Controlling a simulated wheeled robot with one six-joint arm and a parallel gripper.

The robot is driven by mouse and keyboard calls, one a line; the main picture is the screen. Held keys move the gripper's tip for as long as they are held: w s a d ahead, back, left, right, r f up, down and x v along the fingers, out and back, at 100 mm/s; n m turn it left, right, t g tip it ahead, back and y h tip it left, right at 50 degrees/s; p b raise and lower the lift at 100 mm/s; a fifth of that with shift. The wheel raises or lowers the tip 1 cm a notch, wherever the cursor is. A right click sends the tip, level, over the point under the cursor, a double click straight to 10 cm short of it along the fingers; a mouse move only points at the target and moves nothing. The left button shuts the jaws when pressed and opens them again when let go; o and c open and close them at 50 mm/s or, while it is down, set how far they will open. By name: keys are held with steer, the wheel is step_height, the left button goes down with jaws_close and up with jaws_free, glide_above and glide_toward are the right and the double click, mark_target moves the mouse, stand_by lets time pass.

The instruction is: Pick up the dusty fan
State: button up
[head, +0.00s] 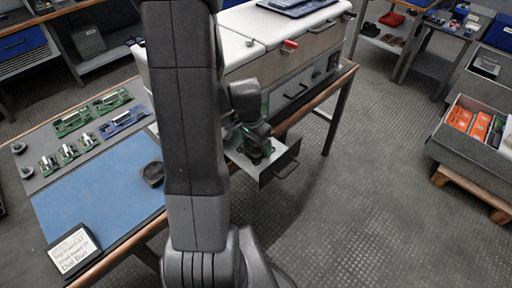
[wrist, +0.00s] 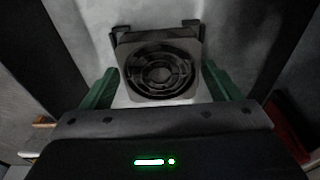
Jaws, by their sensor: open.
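In the wrist view a square grey fan (wrist: 160,72) with a dark round grille lies ahead of my gripper (wrist: 158,92). Green fingers stand apart on its left and right, with the lower part of the fan between them. I cannot tell whether either finger touches it. In the head view my gripper (head: 256,150) reaches down over an open grey drawer (head: 280,168) at the bench's right side. The fan is not clear in the head view, where my gripper and arm cover much of the drawer.
A white-topped machine (head: 240,30) stands behind the drawer. A blue mat (head: 95,200) on the bench holds a dark round item (head: 153,173) and a written card (head: 74,249). Circuit boards (head: 100,108) lie behind it. A grey bin with orange boxes (head: 460,118) stands right; the floor between is clear.

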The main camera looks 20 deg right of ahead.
steer(key=c, duration=0.8)
steer(key=shift+r, duration=0.1)
